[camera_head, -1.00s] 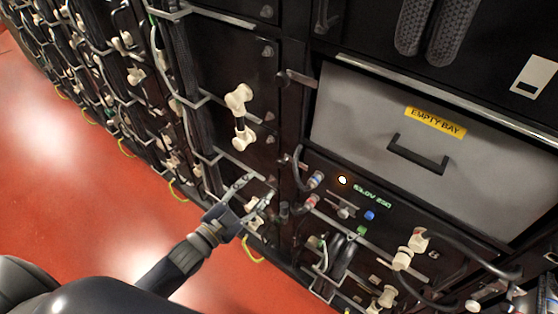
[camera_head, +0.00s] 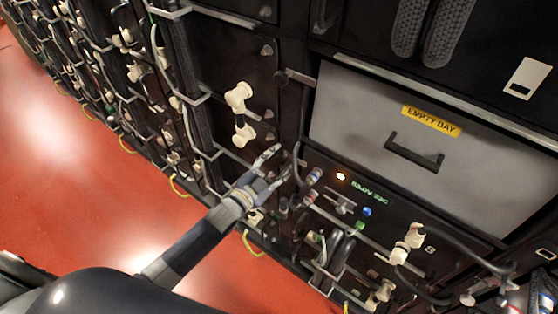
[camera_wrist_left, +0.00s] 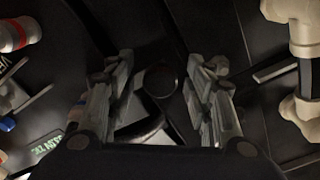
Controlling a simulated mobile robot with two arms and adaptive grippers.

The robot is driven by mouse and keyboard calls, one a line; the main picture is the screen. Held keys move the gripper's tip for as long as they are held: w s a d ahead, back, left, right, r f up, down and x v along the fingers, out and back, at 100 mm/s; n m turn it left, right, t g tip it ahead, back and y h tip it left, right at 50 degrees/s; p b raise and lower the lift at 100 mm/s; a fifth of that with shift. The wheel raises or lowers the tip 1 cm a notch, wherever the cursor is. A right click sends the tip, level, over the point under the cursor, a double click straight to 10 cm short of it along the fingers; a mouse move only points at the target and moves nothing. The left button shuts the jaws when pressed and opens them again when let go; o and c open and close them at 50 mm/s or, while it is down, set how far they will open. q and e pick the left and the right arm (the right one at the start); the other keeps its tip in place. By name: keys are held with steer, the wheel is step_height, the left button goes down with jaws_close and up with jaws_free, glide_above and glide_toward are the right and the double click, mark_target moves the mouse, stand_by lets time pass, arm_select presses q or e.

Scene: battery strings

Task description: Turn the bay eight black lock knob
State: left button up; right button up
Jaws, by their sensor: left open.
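My left gripper (camera_head: 276,165) is open in front of the rack, at the upright post left of the panel with the green display. In the left wrist view a round black knob (camera_wrist_left: 160,80) lies between the two open fingers (camera_wrist_left: 162,68). I see no finger clearly touching it, and the gap in depth is hard to judge. In the head view I cannot make the knob out behind the gripper. The figure 8 (camera_head: 430,249) marks the panel with the display (camera_head: 369,192). My right gripper is not in view.
Cream connectors (camera_head: 240,110) stand out left of the post, and more (camera_head: 408,243) sit at lower right. Cable plugs (camera_head: 313,177) are close to the gripper's right. A grey drawer (camera_head: 350,115) labelled EMPTY BAY is above. Red floor (camera_head: 60,150) is free at left.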

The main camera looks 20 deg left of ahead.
arm_select(q)
steer(key=c, duration=1.1)
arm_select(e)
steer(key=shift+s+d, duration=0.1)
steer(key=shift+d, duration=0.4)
